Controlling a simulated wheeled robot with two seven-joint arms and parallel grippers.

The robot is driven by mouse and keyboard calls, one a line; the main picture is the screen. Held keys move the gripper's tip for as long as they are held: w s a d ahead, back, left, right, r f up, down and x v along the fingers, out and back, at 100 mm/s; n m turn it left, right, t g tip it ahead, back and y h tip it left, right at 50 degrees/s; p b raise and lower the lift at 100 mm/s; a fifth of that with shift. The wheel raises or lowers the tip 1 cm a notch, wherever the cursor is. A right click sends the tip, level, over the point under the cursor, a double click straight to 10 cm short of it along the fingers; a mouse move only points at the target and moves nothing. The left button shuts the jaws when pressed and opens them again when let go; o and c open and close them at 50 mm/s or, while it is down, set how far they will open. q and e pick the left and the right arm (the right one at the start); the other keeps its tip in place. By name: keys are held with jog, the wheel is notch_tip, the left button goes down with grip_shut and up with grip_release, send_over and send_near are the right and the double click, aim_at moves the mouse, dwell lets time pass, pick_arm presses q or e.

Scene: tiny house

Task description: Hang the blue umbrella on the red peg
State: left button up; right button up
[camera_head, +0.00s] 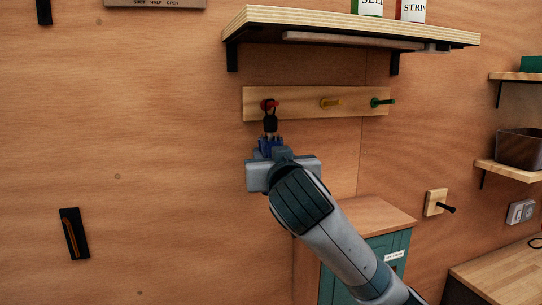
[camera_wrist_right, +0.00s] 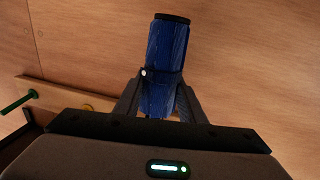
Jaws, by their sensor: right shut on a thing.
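The red peg (camera_head: 267,104) is at the left end of a wooden peg board on the wall. My right gripper (camera_head: 271,141) is just below it, shut on the blue umbrella (camera_head: 266,149). The umbrella also shows in the right wrist view (camera_wrist_right: 166,52), folded, with a black end cap, between both fingers of the gripper (camera_wrist_right: 158,98). A dark part (camera_head: 270,123) above the gripper reaches up to the red peg and overlaps it. I cannot tell whether it is around the peg or only in front of it. My left gripper is not in view.
A yellow peg (camera_head: 330,104) and a green peg (camera_head: 381,102) share the peg board (camera_head: 300,108). A shelf (camera_head: 350,28) with containers overhangs them. A teal cabinet (camera_head: 395,248) stands below right. The wall to the left is mostly clear.

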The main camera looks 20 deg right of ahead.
dwell(0.3)
jog(key=o, duration=1.4)
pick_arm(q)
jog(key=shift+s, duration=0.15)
